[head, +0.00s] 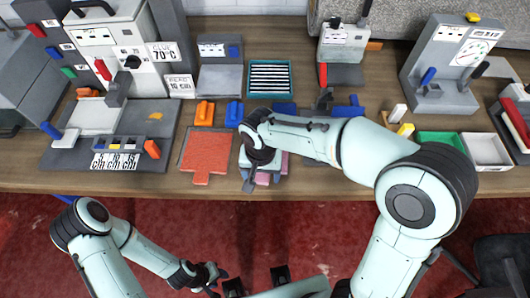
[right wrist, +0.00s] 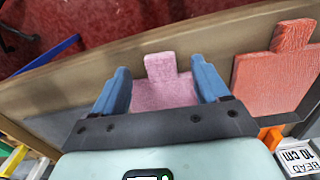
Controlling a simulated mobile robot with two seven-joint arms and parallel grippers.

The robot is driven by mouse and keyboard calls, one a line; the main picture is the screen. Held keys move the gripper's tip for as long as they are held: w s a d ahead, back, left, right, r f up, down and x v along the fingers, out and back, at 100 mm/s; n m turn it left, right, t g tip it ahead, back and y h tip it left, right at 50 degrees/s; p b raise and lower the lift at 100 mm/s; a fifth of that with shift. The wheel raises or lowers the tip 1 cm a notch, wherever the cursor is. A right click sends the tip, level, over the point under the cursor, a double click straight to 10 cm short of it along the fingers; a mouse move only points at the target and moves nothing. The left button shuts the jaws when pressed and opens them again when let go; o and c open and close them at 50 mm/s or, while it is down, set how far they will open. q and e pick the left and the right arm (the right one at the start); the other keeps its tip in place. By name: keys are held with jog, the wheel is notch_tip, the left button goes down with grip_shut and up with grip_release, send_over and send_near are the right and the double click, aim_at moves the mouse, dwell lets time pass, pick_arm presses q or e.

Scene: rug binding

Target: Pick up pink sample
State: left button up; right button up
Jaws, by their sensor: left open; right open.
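The pink sample (head: 264,179) lies near the front edge of the table, mostly hidden under my right gripper in the head view. In the right wrist view the pink sample (right wrist: 165,88) shows as a flat pink piece with a narrow tab. My right gripper (right wrist: 160,66) is open, with one blue finger on each side of the sample. I cannot tell whether the fingers touch it. My left gripper (head: 216,281) is open and empty, off the front of the table above the red floor.
A red sample (head: 207,152) lies just left of the pink one, and it also shows in the right wrist view (right wrist: 275,80). Behind are a striped teal tray (head: 269,64) and blue pieces. A green tray (head: 440,138) and a white tray (head: 486,150) stand at right. Machines line the back.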

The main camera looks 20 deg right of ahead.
aim_at(262, 181)
notch_tip(262, 181, down, 4)
jog(key=shift+r, duration=0.2)
jog(key=shift+c, duration=0.3)
jog(key=c, duration=1.1)
jog(key=shift+r, duration=0.15)
